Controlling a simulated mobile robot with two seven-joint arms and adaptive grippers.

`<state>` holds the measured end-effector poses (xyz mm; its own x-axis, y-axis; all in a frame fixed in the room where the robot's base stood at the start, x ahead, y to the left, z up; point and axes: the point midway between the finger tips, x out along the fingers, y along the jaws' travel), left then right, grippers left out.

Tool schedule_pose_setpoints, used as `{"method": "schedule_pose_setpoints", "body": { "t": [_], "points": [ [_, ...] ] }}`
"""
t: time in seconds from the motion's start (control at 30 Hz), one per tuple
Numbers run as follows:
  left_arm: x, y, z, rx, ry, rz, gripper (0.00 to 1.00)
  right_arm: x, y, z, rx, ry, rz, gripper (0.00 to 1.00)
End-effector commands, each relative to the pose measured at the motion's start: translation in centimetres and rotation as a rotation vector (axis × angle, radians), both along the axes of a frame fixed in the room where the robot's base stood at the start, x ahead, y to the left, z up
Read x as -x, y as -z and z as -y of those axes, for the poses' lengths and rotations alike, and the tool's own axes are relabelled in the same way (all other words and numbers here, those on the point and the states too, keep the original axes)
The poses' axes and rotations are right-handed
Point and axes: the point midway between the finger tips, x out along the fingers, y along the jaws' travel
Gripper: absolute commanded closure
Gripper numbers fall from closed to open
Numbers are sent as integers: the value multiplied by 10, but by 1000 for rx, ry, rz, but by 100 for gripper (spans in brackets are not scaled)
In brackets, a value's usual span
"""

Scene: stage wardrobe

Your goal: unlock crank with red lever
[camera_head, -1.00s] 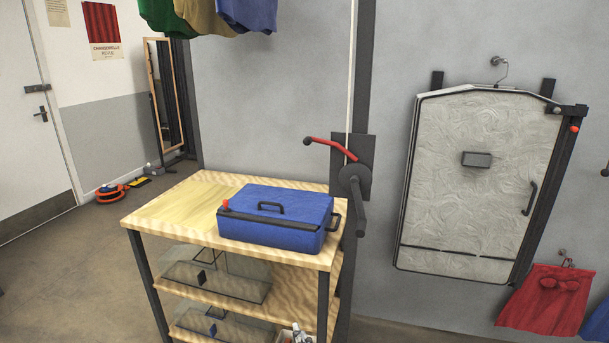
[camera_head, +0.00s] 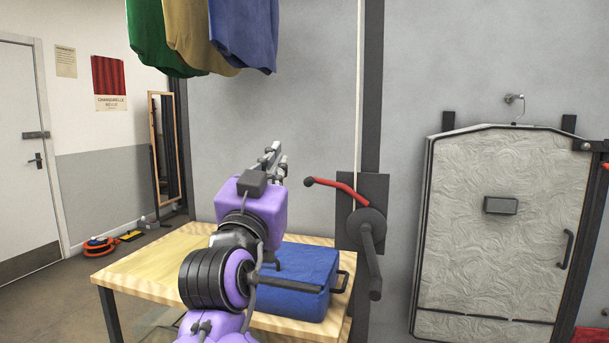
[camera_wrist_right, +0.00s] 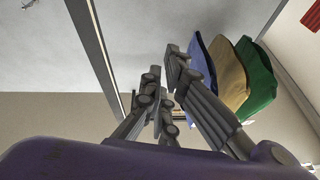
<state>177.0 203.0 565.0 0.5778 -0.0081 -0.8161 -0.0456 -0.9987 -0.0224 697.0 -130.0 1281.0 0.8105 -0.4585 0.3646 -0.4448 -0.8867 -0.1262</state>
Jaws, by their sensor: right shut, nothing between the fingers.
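The red lever (camera_head: 338,187) sticks out to the left from a dark wall plate, with a dark knob at its free end. The grey crank (camera_head: 370,255) hangs down from a round hub (camera_head: 366,224) on the same plate. My right gripper (camera_head: 275,155) is raised over the table, up and to the left of the lever's knob, and apart from it. It is shut and empty; its grey fingers (camera_wrist_right: 165,75) also show in the right wrist view, pointing up past the hanging garments. The lever and crank cannot be made out in the wrist view. My left gripper is not in view.
A blue case (camera_head: 305,275) stands on the wooden table (camera_head: 130,262), partly hidden by my right arm. Green, tan and blue garments (camera_head: 243,35) hang above. A thin pale line runs up the wall from the crank. A grey textured panel (camera_head: 500,240) is at right.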

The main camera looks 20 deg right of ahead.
Motion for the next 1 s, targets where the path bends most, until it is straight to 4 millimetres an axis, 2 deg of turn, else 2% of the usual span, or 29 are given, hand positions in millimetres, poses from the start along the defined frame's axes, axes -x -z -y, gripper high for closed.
{"method": "schedule_pose_setpoints", "body": {
  "t": [0.1,0.2,0.33,0.67,0.87,1.0],
  "points": [
    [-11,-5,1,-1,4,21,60,7,8,22,-9,87,-21,100],
    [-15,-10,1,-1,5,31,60,13,8,30,-16,127,-18,100],
    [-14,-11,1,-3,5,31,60,14,9,32,-40,129,-8,100],
    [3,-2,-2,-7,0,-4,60,12,9,33,-42,126,-7,100],
    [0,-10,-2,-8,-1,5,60,-3,-1,45,-40,128,-5,100],
    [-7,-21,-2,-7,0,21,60,-24,-13,62,-38,129,-5,100]
  ]
}}
